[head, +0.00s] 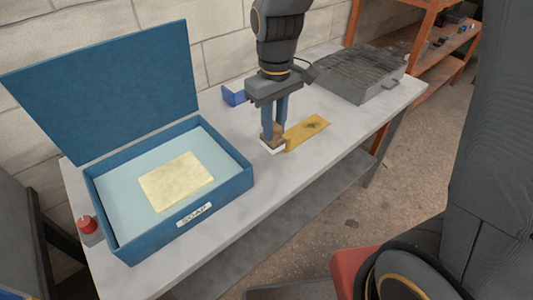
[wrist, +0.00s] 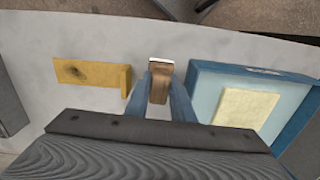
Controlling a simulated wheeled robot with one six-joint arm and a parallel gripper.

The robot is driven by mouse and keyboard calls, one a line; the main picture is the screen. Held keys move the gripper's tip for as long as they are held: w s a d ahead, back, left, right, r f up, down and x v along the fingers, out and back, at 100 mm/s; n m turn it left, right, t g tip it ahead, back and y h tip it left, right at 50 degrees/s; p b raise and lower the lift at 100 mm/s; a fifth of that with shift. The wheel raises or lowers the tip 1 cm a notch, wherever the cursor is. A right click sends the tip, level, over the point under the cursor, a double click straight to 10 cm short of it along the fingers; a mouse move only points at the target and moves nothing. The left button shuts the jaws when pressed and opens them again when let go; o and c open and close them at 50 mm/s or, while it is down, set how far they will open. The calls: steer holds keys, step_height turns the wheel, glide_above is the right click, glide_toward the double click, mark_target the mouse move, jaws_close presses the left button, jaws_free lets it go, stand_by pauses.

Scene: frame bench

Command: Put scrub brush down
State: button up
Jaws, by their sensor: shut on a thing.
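The scrub brush (wrist: 160,82) has a brown wooden body with a white edge. In the head view the brush (head: 272,146) is low over or on the grey bench, its white part lowest; I cannot tell if it touches the bench. My gripper (head: 273,127) points down and is shut on the brush's wooden body. In the wrist view my gripper's blue fingers (wrist: 161,88) stand on both sides of it. Part of the brush is hidden by the fingers.
A yellow plate with a dark smudge and raised end (head: 308,131) lies right beside the brush. An open blue box labelled SOAP (head: 250,178) holds a pale yellow block (head: 176,181). A blue bracket (head: 235,96), a grey grill-topped case (head: 352,76) and a red button (head: 86,223) also stand on the bench (head: 262,203).

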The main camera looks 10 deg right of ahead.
steer(key=shift+a, duration=0.35)
steer(key=shift+f+p, duration=0.9)
steer(key=shift+f, duration=3.85)
steer(key=shift+f, duration=0.1)
steer(key=o, duration=0.9)
step_height(320, 180, up, 12)
steer(key=shift+f+b, duration=0.1)
steer(key=shift+b, duration=1.05)
steer(key=s+d+f+m, duration=0.1)
steer(key=s+d+m, duration=0.1)
steer(key=d, duration=0.2)
steer(key=s+d+f+m, duration=0.1)
steer(key=s+d+m, duration=0.1)
steer(key=d, duration=0.2)
steer(key=s+d+f+m+t, duration=0.1)
steer(key=s+d+m, duration=0.1)
steer(key=s+d, duration=0.1)
steer(key=shift+s+d+f, duration=0.1)
steer(key=shift+d+f, duration=0.05)
steer(key=shift+d, duration=0.6)
